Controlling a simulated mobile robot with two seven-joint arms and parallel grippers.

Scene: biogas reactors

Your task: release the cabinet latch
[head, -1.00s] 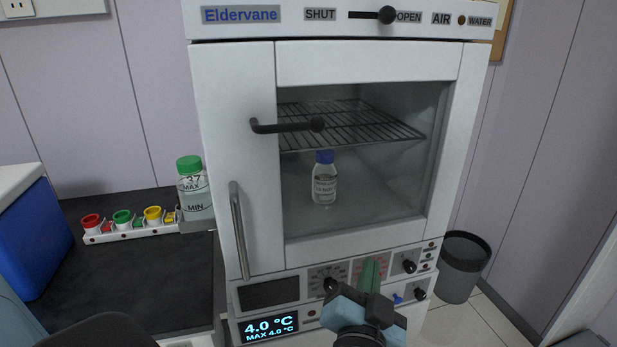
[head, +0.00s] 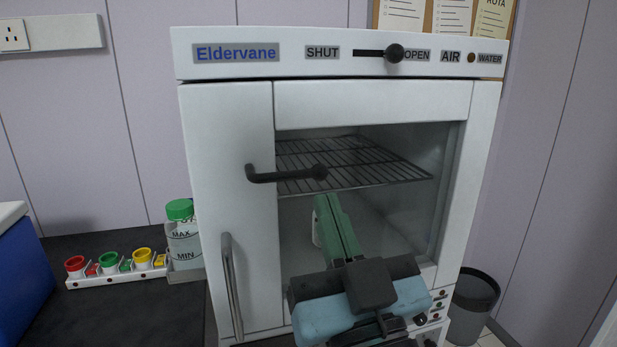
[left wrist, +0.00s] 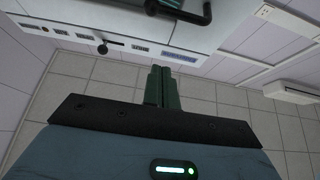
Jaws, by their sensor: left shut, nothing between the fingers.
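The white Eldervane cabinet (head: 225,150) stands in front of me, its glass-fronted door shut. A black latch lever (head: 283,175) lies roughly level across the door's left frame, its knob end over the glass. My left gripper (head: 327,205) is shut and empty, with its green fingers pointing up, below the latch knob and apart from it in the picture. In the left wrist view the fingers (left wrist: 160,75) are together, and the dark latch lever (left wrist: 180,10) shows at the top edge. A bottle behind the glass is mostly hidden by the fingers. My right gripper is out of view.
A long vertical handle (head: 231,285) is on the cabinet's lower left. A slider knob (head: 394,53) on top sits beside OPEN. A rack of coloured cups (head: 115,272) and a green-capped bottle (head: 182,240) stand on the left worktop. A bin (head: 474,300) is at right.

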